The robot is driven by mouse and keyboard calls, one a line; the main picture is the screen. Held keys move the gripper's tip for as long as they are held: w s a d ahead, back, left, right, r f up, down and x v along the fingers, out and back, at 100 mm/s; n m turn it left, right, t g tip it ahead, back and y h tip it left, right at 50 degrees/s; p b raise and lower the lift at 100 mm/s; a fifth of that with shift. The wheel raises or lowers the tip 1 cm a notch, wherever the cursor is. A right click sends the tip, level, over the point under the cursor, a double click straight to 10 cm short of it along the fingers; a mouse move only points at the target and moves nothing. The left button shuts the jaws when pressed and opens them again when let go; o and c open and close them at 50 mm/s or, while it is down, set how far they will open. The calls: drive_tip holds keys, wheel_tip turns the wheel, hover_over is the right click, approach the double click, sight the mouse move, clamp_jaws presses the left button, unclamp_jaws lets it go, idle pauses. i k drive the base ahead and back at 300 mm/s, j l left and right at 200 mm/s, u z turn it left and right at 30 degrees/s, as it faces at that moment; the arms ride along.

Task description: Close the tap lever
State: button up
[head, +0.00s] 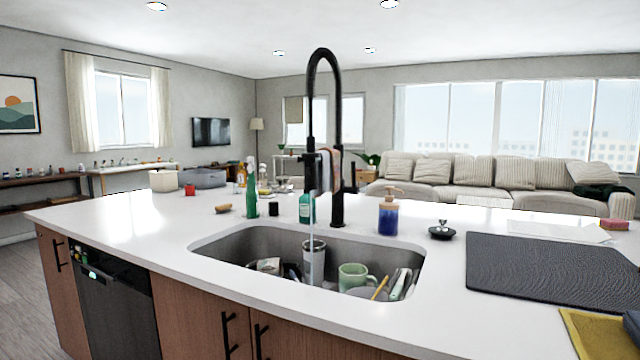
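The black tap (337,205) stands on the white counter behind the sink. It has a tall arched neck and a spray head (311,172) that hangs over the basin. A pale stream of water (312,220) runs down from the spray head into a cup (313,262) in the sink. The tap lever (352,188) is a small black part sticking out to the right of the tap body. Its exact angle is hard to make out against the background. My gripper is not in view.
The sink (225,245) holds dishes, including a green mug (353,276). A blue soap bottle (388,215) stands right of the tap, and green bottles (251,195) stand left. A dark mat (550,268) lies on the right counter. The left counter front is clear.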

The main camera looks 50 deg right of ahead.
sight(354, 189)
drive_tip(key=i+z, duration=0.9)
drive_tip(key=k, duration=0.1)
